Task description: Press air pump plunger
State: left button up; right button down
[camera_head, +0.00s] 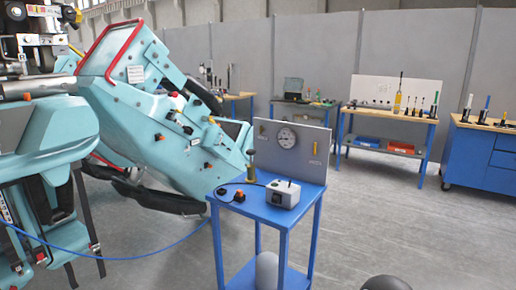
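A blue stand (262,208) stands in the middle of the view. On its top, at the back left, is a small upright olive-green cylinder (252,172) with a narrower upper part. It looks like the air pump, but it is too small to tell the plunger's exact position. A grey box (283,194) with a small dark lever stands to its right.
A large teal coaster train (150,110) fills the left side. A blue hose (150,252) trails across the floor. Workbenches with tools (390,116) and a blue cabinet (480,155) stand behind. Open floor (400,225) lies right of the stand.

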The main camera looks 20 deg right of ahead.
aim_at(250, 153)
jog(key=u, duration=0.1)
jog(key=i, duration=0.95)
jog(key=z, duration=0.1)
